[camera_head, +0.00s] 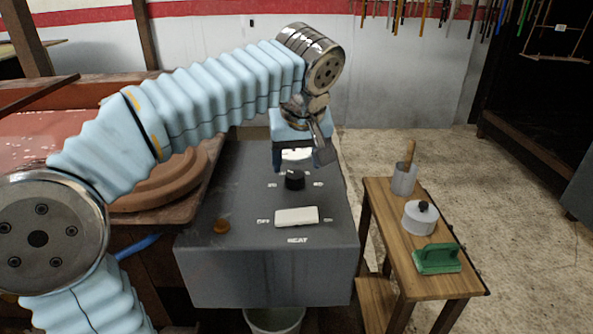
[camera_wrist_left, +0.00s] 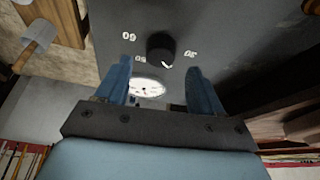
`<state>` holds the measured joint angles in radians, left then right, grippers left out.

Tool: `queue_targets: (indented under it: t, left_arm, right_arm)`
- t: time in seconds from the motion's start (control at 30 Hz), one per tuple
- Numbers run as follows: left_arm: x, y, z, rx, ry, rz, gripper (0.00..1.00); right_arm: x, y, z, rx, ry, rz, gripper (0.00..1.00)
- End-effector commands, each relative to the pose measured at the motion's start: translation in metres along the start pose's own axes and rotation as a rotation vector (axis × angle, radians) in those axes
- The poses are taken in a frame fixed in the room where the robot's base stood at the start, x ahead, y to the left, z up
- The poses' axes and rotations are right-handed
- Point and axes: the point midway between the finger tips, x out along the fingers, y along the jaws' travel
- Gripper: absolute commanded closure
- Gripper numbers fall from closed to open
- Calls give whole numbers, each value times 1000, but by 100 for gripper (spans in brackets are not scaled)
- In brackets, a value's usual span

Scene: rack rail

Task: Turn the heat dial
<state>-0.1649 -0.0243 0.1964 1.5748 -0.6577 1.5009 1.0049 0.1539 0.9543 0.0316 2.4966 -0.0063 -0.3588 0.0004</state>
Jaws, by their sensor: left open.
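The heat dial is a round black knob (camera_head: 295,180) on top of a dark grey box (camera_head: 230,270), with small white markings around it. It also shows in the left wrist view (camera_wrist_left: 160,47), ahead of my left fingers. My left gripper (camera_head: 294,168) is open above the box, just behind the dial and apart from it. In the left wrist view its two blue fingers (camera_wrist_left: 159,95) are spread with nothing held, and a white round gauge (camera_wrist_left: 147,87) shows between them. My right gripper is not in view.
A white block (camera_head: 297,217) and an orange-brown knob (camera_head: 222,226) sit nearer the box's front. A bucket (camera_head: 273,319) stands below.

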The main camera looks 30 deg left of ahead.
Motion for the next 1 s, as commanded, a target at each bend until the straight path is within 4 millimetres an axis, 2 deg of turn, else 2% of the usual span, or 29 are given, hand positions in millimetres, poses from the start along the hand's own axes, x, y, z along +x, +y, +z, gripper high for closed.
queue_targets:
  t: [0.1,0.23,0.6,0.93,0.97,1.0]
  left_arm:
    - [22,0,1,0,-2,-2,33]
    - [35,0,0,-1,0,0,33]
    - [41,0,0,0,0,1,33]
    - [41,0,0,0,0,1,83]
    - [41,0,0,0,0,1,87]
    - [41,0,0,0,0,1,87]
  right_arm:
    - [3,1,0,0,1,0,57]
    - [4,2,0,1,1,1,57]
    - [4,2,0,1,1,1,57]
    - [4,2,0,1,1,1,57]
    - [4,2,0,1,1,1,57]
    - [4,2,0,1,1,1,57]
